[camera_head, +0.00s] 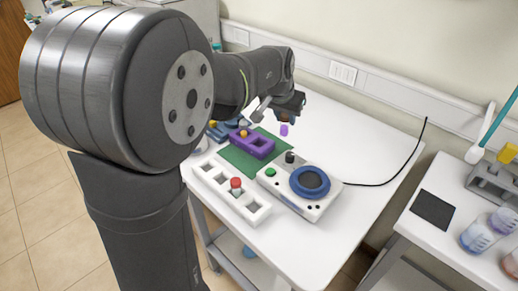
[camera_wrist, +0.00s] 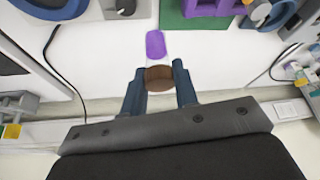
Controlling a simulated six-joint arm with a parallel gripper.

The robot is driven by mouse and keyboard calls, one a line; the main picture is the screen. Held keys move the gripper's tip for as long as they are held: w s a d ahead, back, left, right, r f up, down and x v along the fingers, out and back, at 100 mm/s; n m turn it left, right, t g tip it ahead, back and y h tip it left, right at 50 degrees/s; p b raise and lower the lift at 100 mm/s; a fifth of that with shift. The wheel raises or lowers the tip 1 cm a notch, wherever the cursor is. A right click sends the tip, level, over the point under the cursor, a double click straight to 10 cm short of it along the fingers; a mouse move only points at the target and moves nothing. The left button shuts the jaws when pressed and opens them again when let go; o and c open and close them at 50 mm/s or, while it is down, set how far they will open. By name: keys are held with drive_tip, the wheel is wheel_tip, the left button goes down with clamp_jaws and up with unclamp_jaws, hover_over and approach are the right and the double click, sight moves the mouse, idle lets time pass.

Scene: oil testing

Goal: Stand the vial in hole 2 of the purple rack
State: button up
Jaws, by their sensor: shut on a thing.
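My gripper (camera_wrist: 159,76) is shut on the vial, with the brown top (camera_wrist: 158,84) between its two fingers. The vial's purple lower part (camera_wrist: 155,44) shows beyond the fingertips, and also below my gripper (camera_head: 287,108) in the head view (camera_head: 284,130). It hangs above the white table, apart from the rack. The purple rack (camera_head: 257,148) lies on a green mat (camera_head: 240,161), to the left of and nearer than the vial in the head view. An orange-topped piece (camera_head: 243,134) stands at its left end. Hole numbers cannot be read.
A white device with a blue dial (camera_head: 310,181) and black knob (camera_head: 290,157) stands in front of the mat. A white rack with a red-topped piece (camera_head: 236,183) is at the front left. A blue rack (camera_head: 217,131) is behind. The table's right side is mostly clear.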

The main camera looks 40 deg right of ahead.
drive_tip(key=shift+s+d, duration=0.15)
drive_tip(key=shift+s, duration=0.45)
drive_tip(key=shift+f, duration=0.2)
hover_over(262, 140)
drive_tip(key=a, duration=0.2)
wheel_tip(262, 140, down, 7)
drive_tip(key=shift+s+f, duration=0.2)
drive_tip(key=shift+f, duration=1.65)
drive_tip(key=shift+f, duration=0.1)
drive_tip(key=o, duration=1)
drive_tip(key=shift+c, duration=0.2)
